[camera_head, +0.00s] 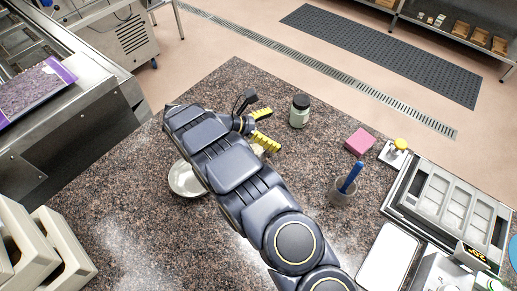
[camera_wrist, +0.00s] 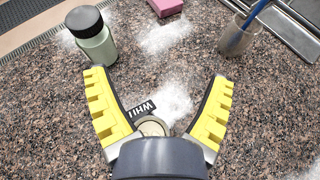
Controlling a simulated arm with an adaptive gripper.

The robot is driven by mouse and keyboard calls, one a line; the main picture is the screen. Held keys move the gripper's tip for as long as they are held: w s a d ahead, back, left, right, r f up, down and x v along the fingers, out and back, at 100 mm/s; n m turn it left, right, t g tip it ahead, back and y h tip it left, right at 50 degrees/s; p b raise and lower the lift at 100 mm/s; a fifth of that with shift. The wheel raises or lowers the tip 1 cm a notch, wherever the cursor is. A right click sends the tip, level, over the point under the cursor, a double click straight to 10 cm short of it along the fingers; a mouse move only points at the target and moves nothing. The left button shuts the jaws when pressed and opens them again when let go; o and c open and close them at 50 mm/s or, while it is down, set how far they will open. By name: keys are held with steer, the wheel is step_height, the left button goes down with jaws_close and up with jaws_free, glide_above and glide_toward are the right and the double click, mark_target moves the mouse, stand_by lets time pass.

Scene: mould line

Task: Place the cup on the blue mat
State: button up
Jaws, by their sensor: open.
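My gripper (camera_head: 264,128) is open, its yellow ribbed fingers spread over the speckled counter; the wrist view shows both fingers (camera_wrist: 160,80) with nothing clasped between them. A grey cup-like holder (camera_head: 341,192) with a blue-handled tool in it stands right of my arm. It also shows at the top right of the wrist view (camera_wrist: 235,38), apart from my fingers. Between the finger bases lies a small round pale thing (camera_wrist: 152,127) beside a black label reading "WHI"; its lower part is hidden, and I cannot tell if it is a cup. A blue patch (camera_head: 513,249), possibly the mat, is cut off at the right edge.
A green jar with black lid (camera_head: 299,112) stands beyond my fingers. A pink block (camera_head: 359,141), a yellow-knobbed item (camera_head: 399,146), a mould tray (camera_head: 452,205) and a white tablet-like panel (camera_head: 388,257) occupy the right. A pale bowl (camera_head: 186,180) is partly under my arm.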

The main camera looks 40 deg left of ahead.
steer(key=n+t+y, duration=0.1)
steer(key=n, duration=0.1)
glide_above(253, 149)
steer(key=s+d, duration=0.1)
steer(key=f, duration=0.3)
steer(key=shift+s+d+f, duration=0.2)
steer(key=shift+f, duration=2.7)
step_height(253, 149, down, 2)
steer(key=shift+f, duration=0.1)
steer(key=x, duration=0.2)
steer(key=shift+w+d, duration=0.25)
steer(key=shift+w, duration=0.15)
steer(key=c, duration=1.4)
